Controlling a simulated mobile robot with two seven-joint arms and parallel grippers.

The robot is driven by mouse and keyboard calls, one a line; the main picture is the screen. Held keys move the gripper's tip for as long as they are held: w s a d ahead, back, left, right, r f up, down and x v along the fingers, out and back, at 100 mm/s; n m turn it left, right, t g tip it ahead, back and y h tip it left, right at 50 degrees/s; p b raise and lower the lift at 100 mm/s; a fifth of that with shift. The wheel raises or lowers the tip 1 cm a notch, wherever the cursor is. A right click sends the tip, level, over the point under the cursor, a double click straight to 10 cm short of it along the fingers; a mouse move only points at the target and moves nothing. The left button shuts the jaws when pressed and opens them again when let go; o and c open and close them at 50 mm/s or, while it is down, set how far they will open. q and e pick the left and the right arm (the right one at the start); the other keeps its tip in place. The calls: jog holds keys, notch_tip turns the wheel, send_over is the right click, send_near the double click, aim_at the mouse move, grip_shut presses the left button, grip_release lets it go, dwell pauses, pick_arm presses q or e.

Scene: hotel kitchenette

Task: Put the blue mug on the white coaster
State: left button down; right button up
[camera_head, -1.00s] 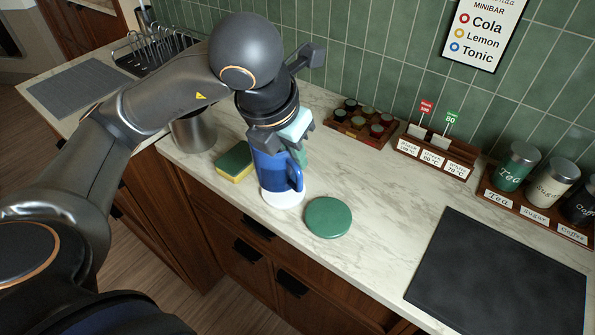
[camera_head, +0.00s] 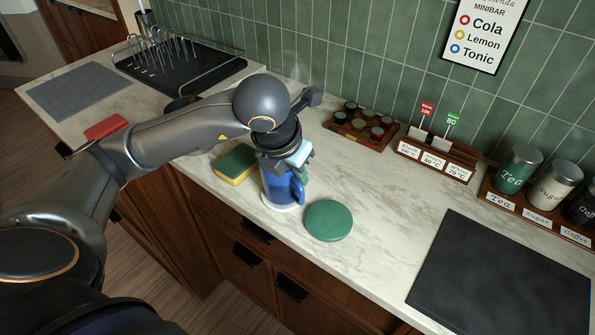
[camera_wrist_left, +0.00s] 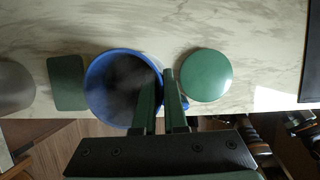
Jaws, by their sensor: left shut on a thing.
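The blue mug (camera_head: 276,188) is upright directly over the white coaster (camera_head: 279,208). Only the coaster's front rim shows below the mug; I cannot tell whether a thin gap is left between them. My left gripper (camera_head: 297,158) is shut on the mug's upper wall by the handle. In the left wrist view the fingers (camera_wrist_left: 163,98) straddle the rim of the mug (camera_wrist_left: 97,72), one inside and one outside.
A green round coaster (camera_head: 328,221) lies close to the right of the mug. A green and yellow sponge (camera_head: 236,164) lies close to the left. A pod tray (camera_head: 360,127) and a labelled rack (camera_head: 434,158) stand behind. A dark board (camera_head: 503,278) lies at right.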

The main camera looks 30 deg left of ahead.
pick_arm(q)
jog(key=c, duration=1.4)
grip_release()
jog(key=shift+f, duration=0.1)
jog(key=o, duration=0.4)
jog(key=shift+o, duration=0.2)
jog(key=shift+r, duration=0.25)
jog(key=p+v, duration=0.2)
jog(key=v, duration=0.9)
jog(key=shift+r, duration=0.35)
